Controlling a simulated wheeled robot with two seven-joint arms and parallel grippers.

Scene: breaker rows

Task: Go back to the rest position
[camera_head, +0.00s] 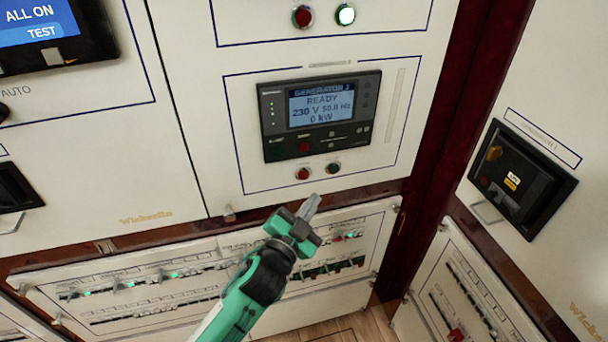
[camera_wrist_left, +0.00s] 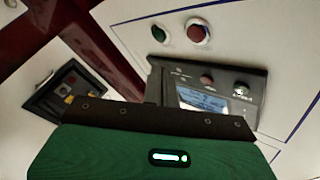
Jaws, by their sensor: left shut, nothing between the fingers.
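My left gripper (camera_head: 308,207) is in front of the white cabinet, just below the generator panel, with its fingers pointing up. Its fingers are shut and hold nothing. My green left arm comes up from the bottom of the head view. The generator controller (camera_head: 320,115) has a lit screen reading READY, 230 V, 50.0 Hz, 0 kW. Below it are a red button (camera_head: 302,174) and a green button (camera_head: 333,168). In the left wrist view the controller (camera_wrist_left: 215,90) is partly hidden behind my green gripper body. My right gripper is in neither view.
Breaker rows (camera_head: 150,280) with several green lights lie low behind my arm. A black switch unit (camera_head: 521,172) sits on the right cabinet. A blue display (camera_head: 35,25) is at the top left. Wooden floor (camera_head: 345,327) shows at the bottom.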

